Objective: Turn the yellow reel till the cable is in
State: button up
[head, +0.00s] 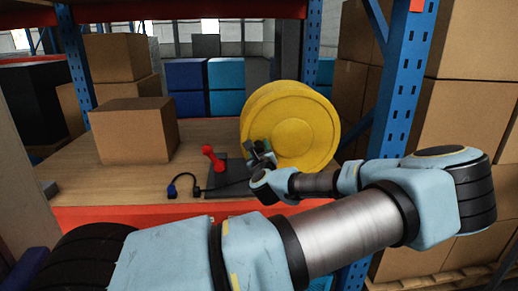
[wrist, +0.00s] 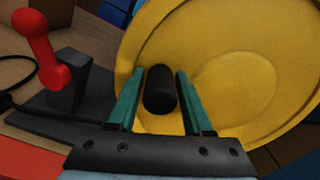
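The yellow reel (head: 306,130) stands upright at the right of the shelf; its round face fills much of the wrist view (wrist: 235,70). A black handle (wrist: 160,90) sticks out from the reel's face. My gripper (wrist: 160,75) is open, with one green finger on each side of the handle; I cannot tell whether they touch it. In the head view my gripper (head: 260,150) is at the reel's lower left. The black cable (head: 215,188) runs along the shelf left of the reel, ending in a dark blue plug (head: 172,191). Where the cable meets the reel is hidden.
A red lever (head: 212,157) stands on a dark base (head: 230,172) just left of my gripper. Cardboard boxes (head: 135,132) stand at the shelf's left. A blue rack post (head: 402,80) rises right of the reel. The wooden shelf's front left (head: 100,190) is clear.

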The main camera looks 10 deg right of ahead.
jog(key=shift+o, duration=1.2)
jog(key=s+a+b, duration=0.1)
jog(key=s+b, duration=0.2)
jog(key=s, duration=0.7)
jog(key=shift+s+a, duration=0.15)
jog(key=shift+s, duration=0.2)
